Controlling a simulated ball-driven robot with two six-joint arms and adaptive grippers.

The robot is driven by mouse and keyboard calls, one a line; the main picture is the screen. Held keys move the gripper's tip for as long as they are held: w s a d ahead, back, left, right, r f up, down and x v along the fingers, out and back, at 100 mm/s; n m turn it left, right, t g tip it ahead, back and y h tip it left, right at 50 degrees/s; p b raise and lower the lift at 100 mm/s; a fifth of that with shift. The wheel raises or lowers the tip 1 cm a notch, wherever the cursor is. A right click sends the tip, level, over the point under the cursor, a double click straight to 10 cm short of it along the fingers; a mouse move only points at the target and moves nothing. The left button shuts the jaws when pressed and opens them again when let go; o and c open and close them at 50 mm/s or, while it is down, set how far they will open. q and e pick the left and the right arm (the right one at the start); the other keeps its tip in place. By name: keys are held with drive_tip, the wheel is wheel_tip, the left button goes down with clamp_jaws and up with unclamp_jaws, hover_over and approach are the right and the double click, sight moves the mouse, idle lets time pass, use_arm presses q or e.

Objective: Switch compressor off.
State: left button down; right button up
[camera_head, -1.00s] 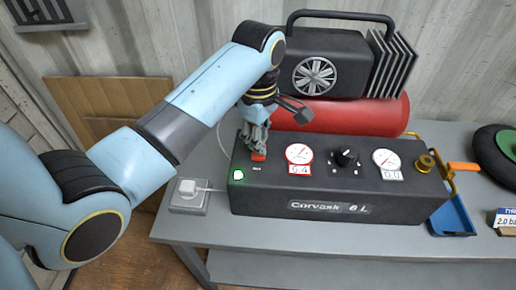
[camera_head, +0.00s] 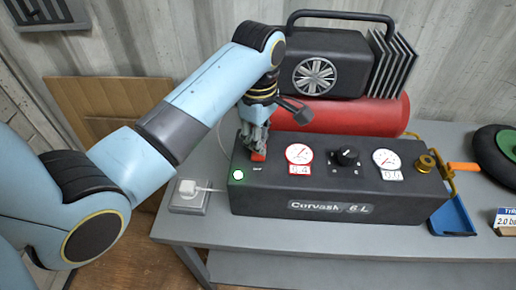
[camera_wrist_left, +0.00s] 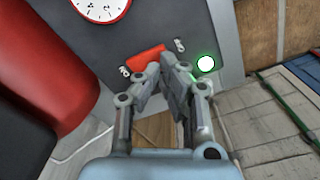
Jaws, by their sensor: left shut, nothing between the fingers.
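The compressor (camera_head: 325,185) stands on a grey bench, with a dark front box marked "Corvask 6 L". A red switch (camera_head: 258,157) sits on its top panel at the left; it also shows in the wrist view (camera_wrist_left: 146,57). A green-ringed lamp (camera_head: 238,175) beside it is lit, also in the wrist view (camera_wrist_left: 206,64). My left gripper (camera_head: 257,150) is shut and empty, its fingertips at the switch; whether they touch it I cannot tell. In the wrist view the fingertips (camera_wrist_left: 165,70) lie just beside the switch. My right gripper is not in view.
Two gauges (camera_head: 299,154) (camera_head: 386,161) and a black knob (camera_head: 347,157) are on the panel. A red tank (camera_head: 345,114) and black motor (camera_head: 330,65) stand behind.

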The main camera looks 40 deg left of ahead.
sight(258, 155)
use_arm(q)
drive_tip(key=shift+f, duration=0.75)
drive_tip(key=shift+f+b, duration=0.35)
drive_tip(key=shift+f, duration=0.15)
idle(0.3)
wheel_tip(258, 155, up, 3)
drive_tip(key=p, duration=0.3)
drive_tip(key=shift+f, duration=0.15)
drive_tip(key=shift+r+p, duration=0.45)
drive_tip(key=shift+r, duration=1.7)
